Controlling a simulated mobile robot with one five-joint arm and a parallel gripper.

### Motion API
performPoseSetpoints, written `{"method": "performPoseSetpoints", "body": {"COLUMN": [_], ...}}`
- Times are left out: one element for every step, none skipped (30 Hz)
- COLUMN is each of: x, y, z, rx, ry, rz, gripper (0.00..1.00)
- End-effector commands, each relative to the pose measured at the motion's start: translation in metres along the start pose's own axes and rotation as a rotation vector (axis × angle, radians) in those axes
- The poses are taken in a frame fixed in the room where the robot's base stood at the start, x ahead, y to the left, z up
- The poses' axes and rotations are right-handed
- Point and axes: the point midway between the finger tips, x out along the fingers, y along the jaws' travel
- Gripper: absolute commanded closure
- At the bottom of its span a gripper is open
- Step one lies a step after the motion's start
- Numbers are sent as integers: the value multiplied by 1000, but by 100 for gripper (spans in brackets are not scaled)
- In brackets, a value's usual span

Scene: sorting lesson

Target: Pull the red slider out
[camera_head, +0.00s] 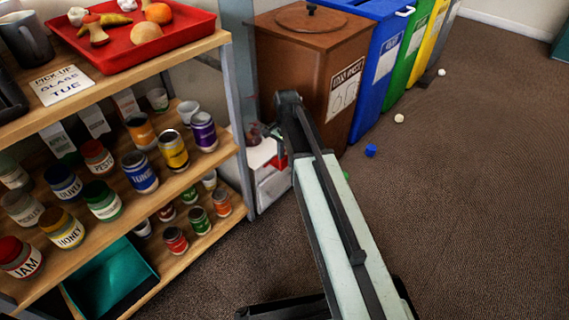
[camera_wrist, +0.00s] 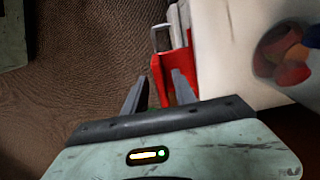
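The red slider (camera_wrist: 158,72) shows in the wrist view beside a white box, with a grey metal piece at its far end. In the head view a small patch of the red slider (camera_head: 278,161) shows on the white box (camera_head: 270,183), partly hidden by my arm. My gripper (camera_wrist: 161,78) has its two fingers apart, with red between and just beyond the tips. The right finger overlaps the red part in the picture; I cannot tell whether it touches.
A shelf (camera_head: 190,175) with jars and cans stands left of the white box. A brown bin (camera_head: 310,60) and a blue bin (camera_head: 385,65) stand behind. A blue cap (camera_head: 371,150) and pale balls lie on the carpet. The floor at right is mostly clear.

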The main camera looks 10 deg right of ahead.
Motion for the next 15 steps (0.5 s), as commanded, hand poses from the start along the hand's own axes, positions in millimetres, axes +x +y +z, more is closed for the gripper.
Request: {"method": "performPoseSetpoints", "body": {"x": [-1, -1, -2, -2, -2, -2, -2, -2, -2, -2, -2, -2, -2, -2, -2], "y": [0, 0, 0, 0, 0, 0, 0, 0, 0, 0, 0, 0, 0, 0, 0], "z": [0, 0, 0, 0, 0, 0, 0, 0, 0, 0, 0, 0, 0, 0, -1], "rx": [0, 0, 0, 0, 0, 0, 0, 0, 0, 1, 1, 1, 1, 1, 1], "ry": [0, 0, 0, 0, 0, 0, 0, 0, 0, 0, 0, 0, 0, 0, 0], "rz": [0, 0, 0, 0, 0, 0, 0, 0, 0, 0, 0, 0, 0, 0, 0], "gripper": [67, 67, 67, 67, 70, 81, 90, 98, 100, 100, 100, 100, 100, 100, 100]}}
